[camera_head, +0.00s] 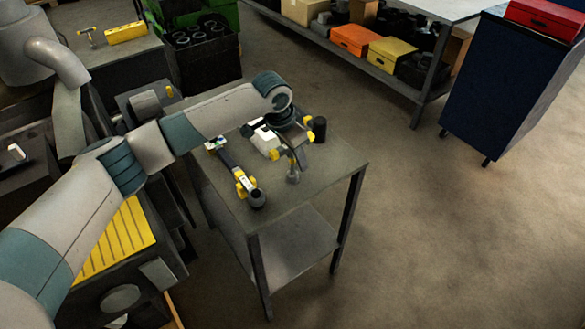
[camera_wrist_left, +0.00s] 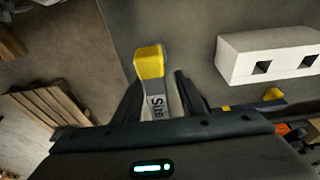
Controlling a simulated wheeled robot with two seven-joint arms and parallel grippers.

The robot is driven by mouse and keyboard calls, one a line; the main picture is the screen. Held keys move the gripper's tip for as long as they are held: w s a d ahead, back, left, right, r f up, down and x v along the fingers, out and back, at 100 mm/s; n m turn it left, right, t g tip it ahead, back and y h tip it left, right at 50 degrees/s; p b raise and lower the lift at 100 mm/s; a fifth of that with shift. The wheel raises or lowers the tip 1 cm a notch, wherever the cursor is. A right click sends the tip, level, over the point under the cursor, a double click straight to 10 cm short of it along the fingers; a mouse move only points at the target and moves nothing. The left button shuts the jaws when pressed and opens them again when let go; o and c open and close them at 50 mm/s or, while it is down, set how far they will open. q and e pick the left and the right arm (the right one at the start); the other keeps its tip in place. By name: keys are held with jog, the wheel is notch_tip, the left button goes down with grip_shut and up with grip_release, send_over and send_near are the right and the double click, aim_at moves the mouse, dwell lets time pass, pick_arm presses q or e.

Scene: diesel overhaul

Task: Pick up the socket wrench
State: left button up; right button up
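My left gripper (camera_head: 296,160) is over the right part of the small metal table (camera_head: 320,180), pointing down. In the left wrist view its two dark fingers (camera_wrist_left: 158,92) stand on either side of a grey tool with a yellow end (camera_wrist_left: 150,62) and lettering starting "Size". The fingers look close to its sides, but I cannot tell whether they grip it. A long dark tool (camera_head: 232,162) with yellow parts and a black round end lies left of the gripper. I cannot tell for sure which tool is the socket wrench. My right gripper is not in view.
A black cylinder (camera_head: 319,129) stands near the table's back right edge. A white block with square holes (camera_wrist_left: 270,62) shows beside the gripper in the wrist view. A blue cabinet (camera_head: 510,85) and a loaded shelf (camera_head: 380,72) stand behind. The floor to the right is clear.

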pick_arm(q)
jog(key=shift+c, duration=0.7)
grip_shut()
jog(key=shift+r, duration=0.15)
